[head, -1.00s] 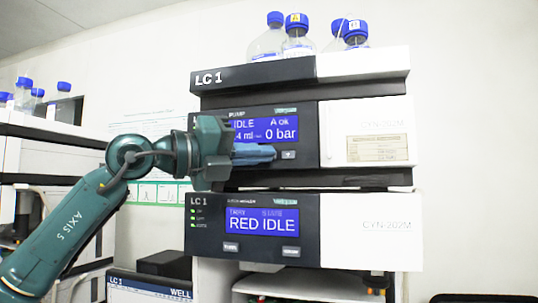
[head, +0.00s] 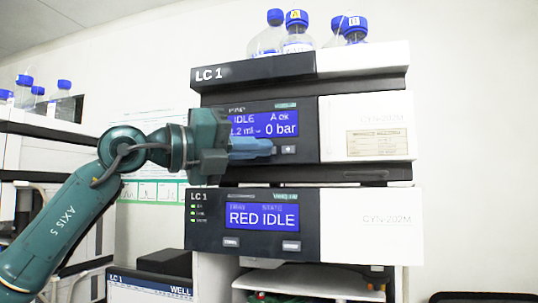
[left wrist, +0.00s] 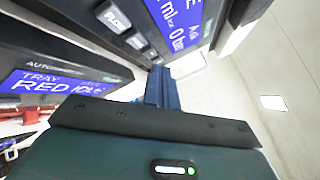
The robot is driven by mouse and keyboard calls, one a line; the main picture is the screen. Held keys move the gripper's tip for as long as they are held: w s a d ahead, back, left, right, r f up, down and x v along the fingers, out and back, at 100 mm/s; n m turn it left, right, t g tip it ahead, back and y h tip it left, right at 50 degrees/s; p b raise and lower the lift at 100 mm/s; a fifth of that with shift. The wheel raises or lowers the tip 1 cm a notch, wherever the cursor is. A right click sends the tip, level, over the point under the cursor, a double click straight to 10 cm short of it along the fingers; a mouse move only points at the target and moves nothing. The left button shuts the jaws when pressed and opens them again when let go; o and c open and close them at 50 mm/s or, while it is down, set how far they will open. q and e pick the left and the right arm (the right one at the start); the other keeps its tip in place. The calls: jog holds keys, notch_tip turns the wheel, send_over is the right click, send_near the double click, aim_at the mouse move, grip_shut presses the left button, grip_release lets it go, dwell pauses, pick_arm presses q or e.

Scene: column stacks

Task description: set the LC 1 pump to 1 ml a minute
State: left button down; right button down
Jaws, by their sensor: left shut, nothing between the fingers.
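The LC 1 pump (head: 222,140) is the dark-fronted upper module of the stack. Its blue screen (head: 275,124) reads IDLE, A ok, what looks like 1.2 ml, and 0 bar. My left gripper (head: 270,147) is shut and empty, its blue fingers just below the screen over the button row. One button (head: 288,149) shows right of the fingertips. In the left wrist view the fingers (left wrist: 157,74) point at the panel's lower edge, near several buttons, one marked FLOW (left wrist: 113,17). I cannot tell if the tips touch a button. My right gripper is not in view.
Below the pump is a second LC 1 module (head: 212,226) with a screen reading RED IDLE (head: 262,217). Blue-capped bottles (head: 298,38) stand on top of the stack. More equipment and bottles stand at the far left. The wall to the right is clear.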

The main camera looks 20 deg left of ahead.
pick_arm(q)
jog(key=shift+s, duration=0.1)
jog(key=s+b, duration=0.2)
jog(key=s, duration=0.3)
jog(key=shift+a+b, duration=0.1)
jog(key=shift+b, duration=0.25)
jog(key=shift+w, duration=0.1)
dwell(2.4)
